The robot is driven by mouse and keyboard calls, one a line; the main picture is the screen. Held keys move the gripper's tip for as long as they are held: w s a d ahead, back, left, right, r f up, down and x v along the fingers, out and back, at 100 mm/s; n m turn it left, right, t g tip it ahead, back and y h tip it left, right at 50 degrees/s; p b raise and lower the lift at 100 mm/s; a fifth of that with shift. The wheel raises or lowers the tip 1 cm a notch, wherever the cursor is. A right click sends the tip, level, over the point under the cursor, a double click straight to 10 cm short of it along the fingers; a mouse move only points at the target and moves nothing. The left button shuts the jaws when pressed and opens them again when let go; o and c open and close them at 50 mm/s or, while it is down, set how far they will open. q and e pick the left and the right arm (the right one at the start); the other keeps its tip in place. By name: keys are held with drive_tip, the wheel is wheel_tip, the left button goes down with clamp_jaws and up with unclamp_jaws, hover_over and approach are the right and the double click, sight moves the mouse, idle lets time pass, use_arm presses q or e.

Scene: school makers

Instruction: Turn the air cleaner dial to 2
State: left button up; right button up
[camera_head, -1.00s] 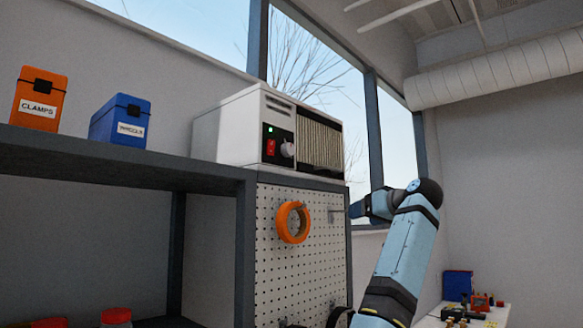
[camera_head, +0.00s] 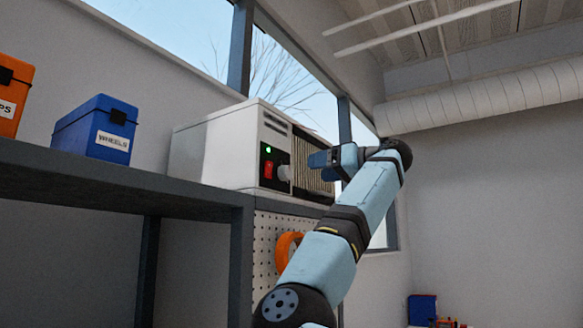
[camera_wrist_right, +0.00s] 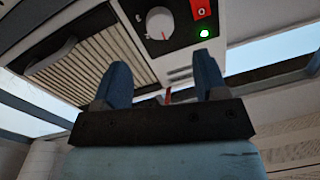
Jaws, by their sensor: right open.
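The air cleaner (camera_head: 215,150) is a white box on top of the dark shelf. Its black control panel carries a lit green light, a red switch (camera_head: 268,169) and a pale round dial (camera_head: 284,173). In the right wrist view the dial (camera_wrist_right: 160,23) shows beyond the fingers, with a small red mark on its face; the numbers around it are too small to read. My right gripper (camera_head: 312,160) is beside the dial, in front of the grille. In the wrist view its two blue fingers (camera_wrist_right: 162,82) are apart, empty and not touching the dial. My left gripper is out of view.
A blue box labelled WHEELS (camera_head: 97,130) and an orange box (camera_head: 14,95) stand on the shelf (camera_head: 120,182) to the left. An orange ring (camera_head: 287,250) hangs on the pegboard (camera_head: 266,240) below the air cleaner, partly behind my arm.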

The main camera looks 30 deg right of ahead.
sight(289, 173)
drive_tip(key=p+x, duration=0.2)
drive_tip(key=x, duration=0.4)
drive_tip(key=shift+w+a+r, duration=0.15)
drive_tip(key=shift+w+a, duration=0.1)
drive_tip(key=shift+w, duration=0.1)
drive_tip(key=shift+w+a+p, duration=0.15)
drive_tip(key=shift+w+p, duration=0.15)
drive_tip(key=shift+p, duration=0.1)
drive_tip(key=shift+w+a, duration=0.2)
drive_tip(key=shift+w, duration=0.35)
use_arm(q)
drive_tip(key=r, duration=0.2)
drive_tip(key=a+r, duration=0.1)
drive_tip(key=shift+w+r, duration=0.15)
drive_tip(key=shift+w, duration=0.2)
